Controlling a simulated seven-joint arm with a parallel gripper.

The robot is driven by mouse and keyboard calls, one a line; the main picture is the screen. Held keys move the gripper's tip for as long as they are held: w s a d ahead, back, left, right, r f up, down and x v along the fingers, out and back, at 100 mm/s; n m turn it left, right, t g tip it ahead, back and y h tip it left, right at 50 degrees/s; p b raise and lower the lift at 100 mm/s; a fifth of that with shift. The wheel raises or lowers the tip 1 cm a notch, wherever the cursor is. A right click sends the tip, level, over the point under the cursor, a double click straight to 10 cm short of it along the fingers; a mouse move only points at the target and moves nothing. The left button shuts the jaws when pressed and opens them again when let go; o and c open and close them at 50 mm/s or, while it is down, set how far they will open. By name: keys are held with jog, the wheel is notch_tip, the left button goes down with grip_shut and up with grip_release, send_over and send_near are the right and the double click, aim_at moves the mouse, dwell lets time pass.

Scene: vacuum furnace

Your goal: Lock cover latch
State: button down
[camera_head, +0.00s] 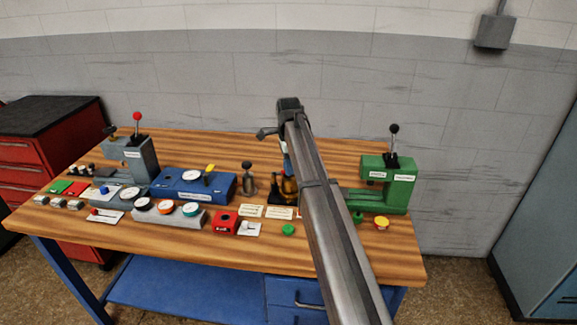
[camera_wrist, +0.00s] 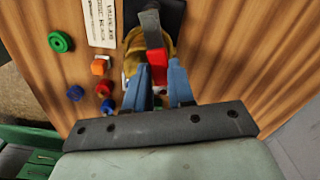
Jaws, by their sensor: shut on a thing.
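In the wrist view, my gripper (camera_wrist: 160,80) has two blue fingers closed about a small red piece (camera_wrist: 157,68), which looks like the handle of the cover latch. A dark grey bar (camera_wrist: 151,30) runs from the red piece toward the top of the picture. A rounded brass-yellow body (camera_wrist: 133,52), likely the furnace, lies beneath and beside the fingers, which hide much of it. In the head view, the brass body (camera_head: 289,186) stands on the bench, partly covered by my arm. The fingertips are mostly hidden there, so the latch's exact position cannot be told.
Small orange (camera_wrist: 100,66), blue (camera_wrist: 75,93) and red (camera_wrist: 103,88) parts and a green ring (camera_wrist: 61,42) lie beside the brass body. A green press (camera_head: 385,190) stands right on the wooden bench (camera_head: 240,150). A blue gauge unit (camera_head: 190,190) and a dark bottle-shaped item (camera_head: 248,182) stand left.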

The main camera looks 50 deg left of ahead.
jog(key=shift+d, duration=0.1)
jog(key=shift+s+d+m, duration=0.3)
jog(key=shift+m, duration=0.7)
jog(key=shift+s+d+m, duration=0.25)
jog(key=shift+d+m, duration=0.05)
jog(key=shift+m, duration=0.7)
jog(key=c, duration=1)
grip_release()
jog(key=shift+o, duration=0.2)
jog(key=shift+r, duration=0.1)
notch_tip(320, 180, up, 14)
jog(key=shift+w+f, duration=0.1)
jog(key=shift+f, duration=0.1)
